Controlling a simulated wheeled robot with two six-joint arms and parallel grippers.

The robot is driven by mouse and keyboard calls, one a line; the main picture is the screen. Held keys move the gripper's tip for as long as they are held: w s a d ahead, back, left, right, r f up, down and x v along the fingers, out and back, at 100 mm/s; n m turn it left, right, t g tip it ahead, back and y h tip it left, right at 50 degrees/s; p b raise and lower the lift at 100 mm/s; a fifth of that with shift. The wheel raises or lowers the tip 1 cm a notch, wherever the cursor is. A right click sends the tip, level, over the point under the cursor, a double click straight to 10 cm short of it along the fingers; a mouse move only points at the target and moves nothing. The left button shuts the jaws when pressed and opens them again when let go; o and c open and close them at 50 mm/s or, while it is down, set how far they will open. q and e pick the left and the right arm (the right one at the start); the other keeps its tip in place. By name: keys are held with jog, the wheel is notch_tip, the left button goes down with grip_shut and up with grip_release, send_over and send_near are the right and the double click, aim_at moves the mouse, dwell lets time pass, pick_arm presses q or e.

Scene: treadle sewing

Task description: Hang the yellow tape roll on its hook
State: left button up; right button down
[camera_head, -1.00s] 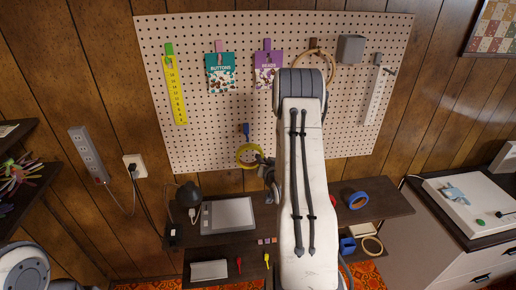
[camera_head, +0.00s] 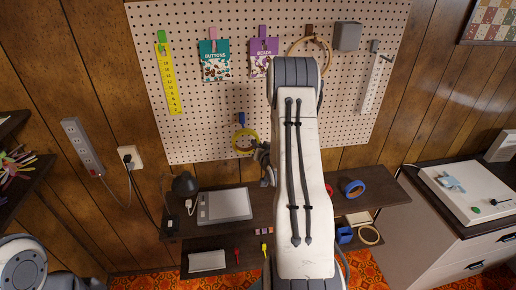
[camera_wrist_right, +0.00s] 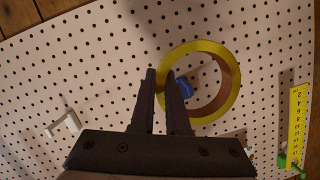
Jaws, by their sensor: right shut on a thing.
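The yellow tape roll (camera_head: 235,147) is in front of the pegboard, low and left of centre, its ring facing the board. My right gripper (camera_head: 260,151) is shut on the right side of its rim in the head view. The wrist view shows the two fingers (camera_wrist_right: 168,84) on the rim of the tape roll (camera_wrist_right: 219,49), with its brown inner side. The blue hook (camera_head: 241,117) is on the board just above the roll in the head view. In the wrist view the blue hook (camera_wrist_right: 186,90) shows through the ring's opening. I cannot tell whether they touch. My left gripper is out of view.
The pegboard (camera_head: 205,130) holds a yellow ruler (camera_head: 168,80), a buttons packet (camera_head: 214,62), a beads packet (camera_head: 262,62) and a wooden hoop (camera_head: 325,48).

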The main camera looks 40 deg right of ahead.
jog(key=w+d+b, duration=0.2)
jog(key=w+d, duration=0.1)
jog(key=w, duration=0.3)
jog(key=shift+d, duration=0.4)
dwell(0.4)
jog(key=shift+w+f, duration=0.1)
jog(key=shift+f+b, duration=0.8)
jog(key=shift+b, duration=0.15)
dwell(0.3)
jog(key=c, duration=0.8)
grip_release()
jog(key=shift+c, duration=0.2)
